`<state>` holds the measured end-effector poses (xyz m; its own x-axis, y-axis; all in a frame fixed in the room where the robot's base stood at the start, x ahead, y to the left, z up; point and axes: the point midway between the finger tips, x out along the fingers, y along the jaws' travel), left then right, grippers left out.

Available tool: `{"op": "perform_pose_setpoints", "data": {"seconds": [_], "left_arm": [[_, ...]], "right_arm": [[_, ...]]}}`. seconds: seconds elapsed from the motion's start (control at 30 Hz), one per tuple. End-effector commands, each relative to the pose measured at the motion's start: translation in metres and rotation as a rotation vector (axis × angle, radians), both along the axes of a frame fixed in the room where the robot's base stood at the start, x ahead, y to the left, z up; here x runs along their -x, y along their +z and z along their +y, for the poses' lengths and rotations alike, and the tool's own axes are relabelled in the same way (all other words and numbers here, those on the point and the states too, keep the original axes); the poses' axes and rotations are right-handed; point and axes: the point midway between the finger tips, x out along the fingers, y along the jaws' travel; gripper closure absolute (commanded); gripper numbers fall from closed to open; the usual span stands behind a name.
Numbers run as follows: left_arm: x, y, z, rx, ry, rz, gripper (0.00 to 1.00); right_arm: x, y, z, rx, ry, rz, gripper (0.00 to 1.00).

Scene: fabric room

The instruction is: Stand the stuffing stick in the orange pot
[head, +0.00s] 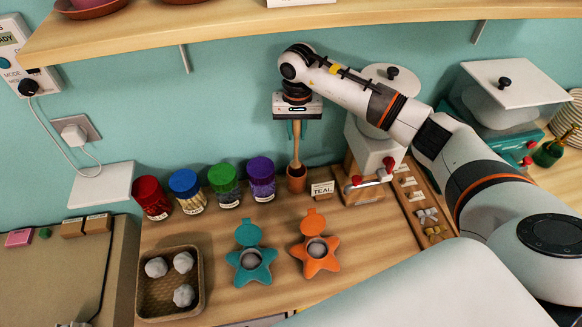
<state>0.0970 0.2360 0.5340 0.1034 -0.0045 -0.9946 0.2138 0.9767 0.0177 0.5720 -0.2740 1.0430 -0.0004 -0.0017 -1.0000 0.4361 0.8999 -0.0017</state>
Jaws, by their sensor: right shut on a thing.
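The wooden stuffing stick (296,148) is upright, and its lower end is hidden by the rim of the small orange-brown pot (297,184); it looks to be inside. The pot stands on the wooden worktop near the wall. My right gripper (297,128) points down right above the pot and is shut on the upper part of the stick. My left gripper is not in view.
Purple (262,181), green, blue and red jars stand in a row left of the pot. A TEAL card (322,189) stands close right, before a white machine (372,150). Teal (262,272) and orange (325,264) star pieces lie in front. A shelf (200,32) runs above.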

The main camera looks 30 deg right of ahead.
Motion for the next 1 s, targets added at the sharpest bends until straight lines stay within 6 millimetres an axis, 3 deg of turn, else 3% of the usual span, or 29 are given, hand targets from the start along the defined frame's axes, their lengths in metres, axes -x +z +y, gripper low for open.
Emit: {"op": "perform_pose_setpoints", "data": {"seconds": [0.13,0.3,0.6,1.0], "left_arm": [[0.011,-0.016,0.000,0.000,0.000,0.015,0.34],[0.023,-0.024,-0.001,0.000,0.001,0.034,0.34],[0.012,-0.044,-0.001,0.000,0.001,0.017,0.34],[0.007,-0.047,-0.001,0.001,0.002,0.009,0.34]], "right_arm": [[0.001,-0.031,0.001,-0.001,0.000,0.004,1.00],[0.001,-0.048,0.000,-0.001,0.001,0.003,1.00],[0.001,-0.092,0.001,-0.001,0.000,0.003,1.00],[0.000,-0.096,0.000,0.000,0.001,0.000,1.00]]}}
